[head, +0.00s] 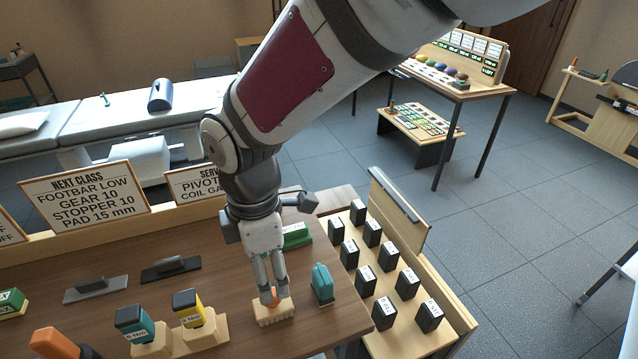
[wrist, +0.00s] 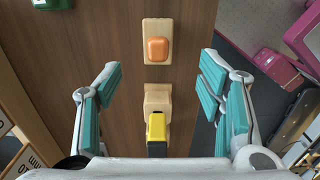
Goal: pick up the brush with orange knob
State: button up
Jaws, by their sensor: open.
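The brush has a pale wooden block body (head: 274,313) with an orange knob on top. It stands upright on the brown tabletop near the front edge, and it also shows in the wrist view (wrist: 157,50) at upper centre. My gripper (head: 272,296) points down over the brush, and its fingers partly hide the knob in the head view. In the wrist view my gripper (wrist: 158,75) is open and empty, with teal finger pads far apart to either side. The brush lies in line with the gap, toward the fingertips; contact is not visible.
A teal upright object (head: 322,284) stands close on the right. A green item (head: 297,235) lies behind. A rack of black blocks (head: 384,314) is at right.

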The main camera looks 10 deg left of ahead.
aim_at(273, 304)
notch_tip(273, 304, down, 6)
jog(key=shift+f, duration=0.25)
jog(key=shift+w+a+f, duration=0.1)
jog(key=shift+a+f, duration=0.05)
jog(key=shift+f, duration=2.55)
jog(key=c, duration=1.3)
